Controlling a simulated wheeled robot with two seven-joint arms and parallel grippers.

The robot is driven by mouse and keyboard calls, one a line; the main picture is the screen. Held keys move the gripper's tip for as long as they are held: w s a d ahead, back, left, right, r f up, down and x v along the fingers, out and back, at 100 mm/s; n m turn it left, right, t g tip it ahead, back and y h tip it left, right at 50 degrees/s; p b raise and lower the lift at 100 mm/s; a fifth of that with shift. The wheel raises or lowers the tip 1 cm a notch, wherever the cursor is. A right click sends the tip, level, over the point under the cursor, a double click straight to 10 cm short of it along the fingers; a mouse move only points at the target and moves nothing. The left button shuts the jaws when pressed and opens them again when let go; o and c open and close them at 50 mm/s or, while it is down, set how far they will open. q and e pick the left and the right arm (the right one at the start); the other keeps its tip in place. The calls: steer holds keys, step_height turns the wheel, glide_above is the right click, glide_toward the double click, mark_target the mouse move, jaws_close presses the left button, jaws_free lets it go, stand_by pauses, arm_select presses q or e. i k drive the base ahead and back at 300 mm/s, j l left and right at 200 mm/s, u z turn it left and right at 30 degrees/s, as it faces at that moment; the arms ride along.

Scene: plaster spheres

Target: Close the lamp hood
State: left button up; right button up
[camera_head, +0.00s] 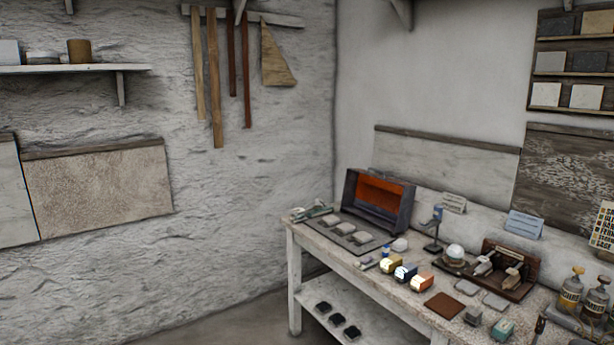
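A dark box-shaped housing with a glowing orange inside (382,196) stands at the far left end of the workbench; it looks like the lamp hood. Its front is open toward the room, so the orange interior shows. A dark tray (379,240) with several pale flat pieces lies on the bench right in front of it. Neither of my grippers is in view, and nothing of my arms shows near the hood.
The workbench (389,290) runs along the right wall, crowded with small blocks (390,264), a small stand (435,225), a pale sphere (455,252), a wooden tool rack (520,262) and bottles (571,292). A lower shelf holds dark pieces (337,319). Floor shows left of the bench.

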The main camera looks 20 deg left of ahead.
mark_target(386, 196)
steer(key=u, duration=0.25)
steer(key=i+z, duration=0.1)
steer(key=z, duration=0.6)
steer(key=i+j+z, duration=0.2)
steer(key=j, duration=0.15)
steer(key=i+j+z, duration=0.2)
steer(key=j, duration=0.2)
steer(key=i+j+z, duration=0.1)
steer(key=j+z, duration=0.15)
steer(key=j, duration=0.15)
steer(key=i+j+z, duration=0.2)
steer(key=j, duration=0.2)
steer(key=j+z, duration=0.2)
steer(key=j, duration=0.25)
